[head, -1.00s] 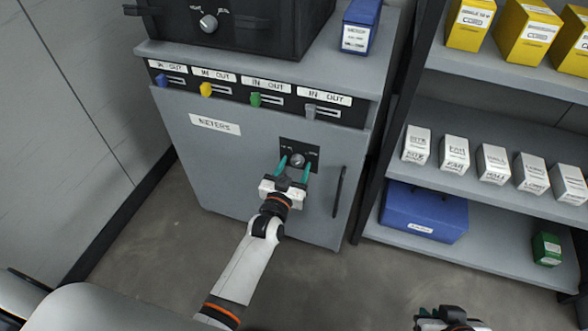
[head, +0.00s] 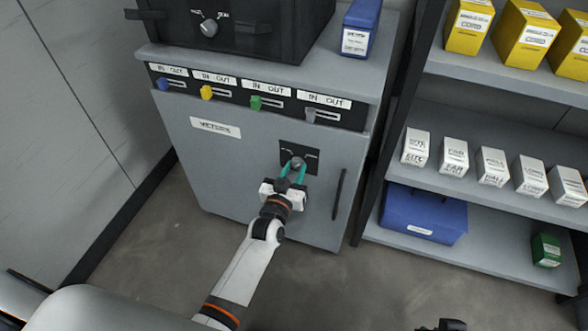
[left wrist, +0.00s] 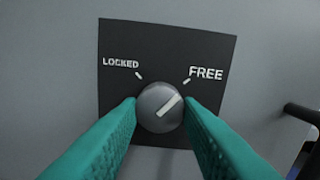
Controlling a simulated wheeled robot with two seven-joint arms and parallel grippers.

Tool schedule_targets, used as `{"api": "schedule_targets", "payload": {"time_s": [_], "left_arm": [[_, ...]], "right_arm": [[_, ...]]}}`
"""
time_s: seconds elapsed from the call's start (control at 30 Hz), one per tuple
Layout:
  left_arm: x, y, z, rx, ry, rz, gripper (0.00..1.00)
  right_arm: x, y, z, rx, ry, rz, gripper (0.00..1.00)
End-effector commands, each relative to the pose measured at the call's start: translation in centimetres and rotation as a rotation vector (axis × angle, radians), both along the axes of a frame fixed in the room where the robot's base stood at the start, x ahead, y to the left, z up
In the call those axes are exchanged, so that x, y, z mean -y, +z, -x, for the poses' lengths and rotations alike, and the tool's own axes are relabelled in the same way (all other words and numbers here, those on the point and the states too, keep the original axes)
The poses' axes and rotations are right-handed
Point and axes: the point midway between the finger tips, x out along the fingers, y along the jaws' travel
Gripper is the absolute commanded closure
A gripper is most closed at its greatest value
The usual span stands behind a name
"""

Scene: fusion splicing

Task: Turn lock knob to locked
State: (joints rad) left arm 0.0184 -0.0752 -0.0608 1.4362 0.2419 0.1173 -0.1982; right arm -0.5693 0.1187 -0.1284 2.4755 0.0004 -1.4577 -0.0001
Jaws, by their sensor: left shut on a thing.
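The lock knob (left wrist: 161,107) is a round grey dial with a white pointer line on a black plate (left wrist: 213,50) on the grey cabinet door. In the left wrist view its pointer aims up and right, toward the FREE mark; the LOCKED mark is at upper left. My left gripper (left wrist: 161,112) is shut on the knob, one teal finger on each side. In the head view the left gripper (head: 292,173) reaches the knob (head: 298,163) from below. My right gripper (head: 445,325) shows only a dark bit at the bottom edge; its fingers are out of frame.
A dark vertical door handle (head: 339,194) is right of the plate. Above the door (head: 225,165) are several coloured sliders marked IN and OUT. A black case (head: 235,25) with another knob stands on top. A shelf rack (head: 480,225) with boxes is at the right.

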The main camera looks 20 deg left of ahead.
Motion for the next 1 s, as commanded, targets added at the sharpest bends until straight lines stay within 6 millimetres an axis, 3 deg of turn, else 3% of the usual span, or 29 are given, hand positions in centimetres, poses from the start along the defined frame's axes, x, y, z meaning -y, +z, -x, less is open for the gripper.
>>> {"api": "schedule_targets", "payload": {"time_s": [0.17, 1.0], "left_arm": [[0.0, 0.2, 0.0, -0.006, 0.0, 0.135, 0.91], [0.1, 0.1, 0.0, -0.032, 0.0, 0.934, 0.91]], "right_arm": [[0.8, -0.1, 2.7, -0.138, -0.012, 0.028, 0.84], [0.7, 1.1, 2.5, -0.127, -0.01, 0.026, 0.84]]}}
